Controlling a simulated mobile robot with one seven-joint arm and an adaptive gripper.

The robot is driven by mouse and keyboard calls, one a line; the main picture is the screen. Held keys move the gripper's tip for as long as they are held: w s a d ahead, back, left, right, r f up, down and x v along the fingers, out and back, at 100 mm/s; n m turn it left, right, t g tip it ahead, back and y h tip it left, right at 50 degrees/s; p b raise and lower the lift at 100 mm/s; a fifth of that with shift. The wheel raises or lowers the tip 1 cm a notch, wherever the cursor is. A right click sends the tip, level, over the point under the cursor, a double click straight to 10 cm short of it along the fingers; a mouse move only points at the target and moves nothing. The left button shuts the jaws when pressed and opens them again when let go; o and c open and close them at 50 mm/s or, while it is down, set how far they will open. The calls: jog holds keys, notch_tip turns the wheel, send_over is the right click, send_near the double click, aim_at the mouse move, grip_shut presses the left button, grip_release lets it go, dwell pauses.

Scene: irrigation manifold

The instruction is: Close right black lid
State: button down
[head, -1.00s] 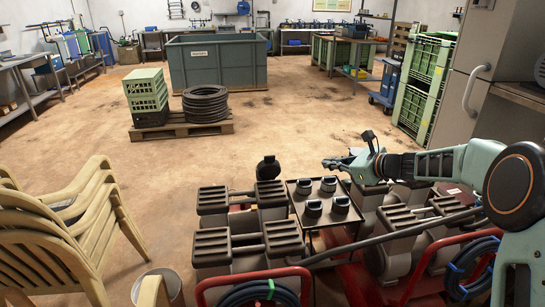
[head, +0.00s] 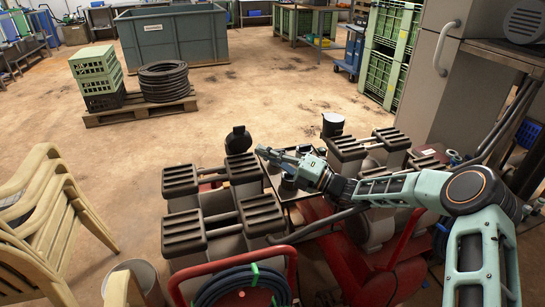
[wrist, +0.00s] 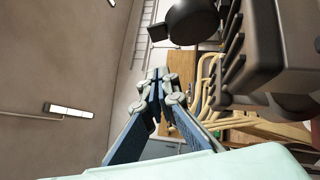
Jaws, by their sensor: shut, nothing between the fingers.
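Two round black lid-like parts show in the head view. The left one (head: 238,140) stands upright behind the ribbed black blocks at left. The right one (head: 332,124) stands behind my arm, beside the right ribbed blocks, with a pale rim on top. How each is hinged cannot be made out. My gripper (head: 265,152) is shut and empty, pointing left, above the gap between the block groups and just right of the left lid in the picture. In the wrist view, my closed fingertips (wrist: 157,76) lie below a round black part with a tab (wrist: 190,20); they appear apart.
Ribbed black blocks (head: 184,232) on grey housings stand below and around my gripper. A dark tray with round black caps is partly hidden under it. A red frame with coiled hose (head: 238,289) is in front. Stacked beige chairs (head: 45,205) stand left.

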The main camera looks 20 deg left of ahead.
aim_at(238, 129)
jog(key=x, duration=0.3)
jog(key=w+b+x, duration=0.1)
jog(key=x, duration=0.2)
jog(key=shift+w, duration=0.15)
jog(key=shift+w+a+r, duration=0.4)
jog(key=shift+w+a, duration=0.15)
jog(key=shift+w, duration=0.25)
jog(key=shift+w+r, duration=0.15)
jog(key=shift+r, duration=0.05)
